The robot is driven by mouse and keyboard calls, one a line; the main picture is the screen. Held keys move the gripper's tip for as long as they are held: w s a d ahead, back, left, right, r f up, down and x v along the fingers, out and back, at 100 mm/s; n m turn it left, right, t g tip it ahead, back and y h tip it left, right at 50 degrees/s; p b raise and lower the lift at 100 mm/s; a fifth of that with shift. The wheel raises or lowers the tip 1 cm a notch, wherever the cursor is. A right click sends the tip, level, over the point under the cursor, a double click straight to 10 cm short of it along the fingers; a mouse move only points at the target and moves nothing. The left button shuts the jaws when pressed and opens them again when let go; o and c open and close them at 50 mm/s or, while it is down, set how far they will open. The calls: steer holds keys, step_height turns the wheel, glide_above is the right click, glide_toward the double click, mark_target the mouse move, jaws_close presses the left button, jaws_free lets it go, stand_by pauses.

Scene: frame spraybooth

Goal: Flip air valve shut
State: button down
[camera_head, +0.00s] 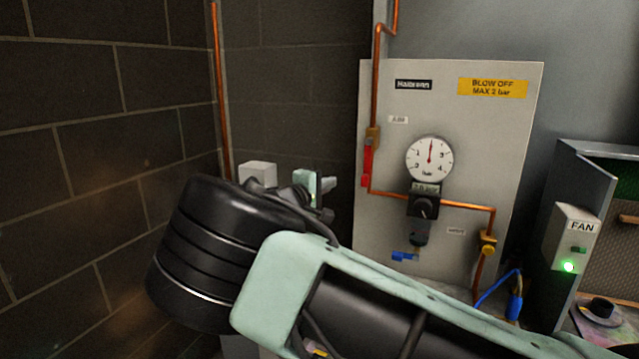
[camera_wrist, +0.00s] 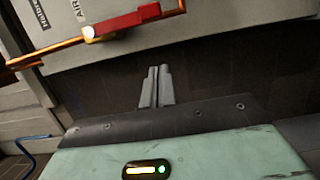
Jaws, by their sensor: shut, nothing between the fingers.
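The air valve has a red lever (camera_head: 367,164) on a brass body (camera_head: 373,136), set in the copper pipe at the left of the grey panel, below the small AIR label. In the head view the lever hangs down along the pipe. In the wrist view the red lever (camera_wrist: 135,21) lies along the pipe at the top of the picture. My gripper (camera_wrist: 157,70) is shut and empty, its two grey fingers together, pointing toward the panel edge just below the lever in that picture. In the head view my gripper (camera_head: 330,182) is left of the valve, partly hidden by my arm.
The panel (camera_head: 460,120) also carries a pressure gauge (camera_head: 429,159), a black regulator (camera_head: 424,207), a blue fitting (camera_head: 404,257) and a second yellow valve (camera_head: 488,242). A fan switch box (camera_head: 573,240) with a green light stands at right. A dark block wall (camera_head: 90,130) is at left.

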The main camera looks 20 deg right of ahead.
mark_target(367, 162)
steer(key=s+d+p, duration=0.1)
steer(key=d+p, duration=0.2)
steer(key=d, duration=0.3)
stand_by(0.5)
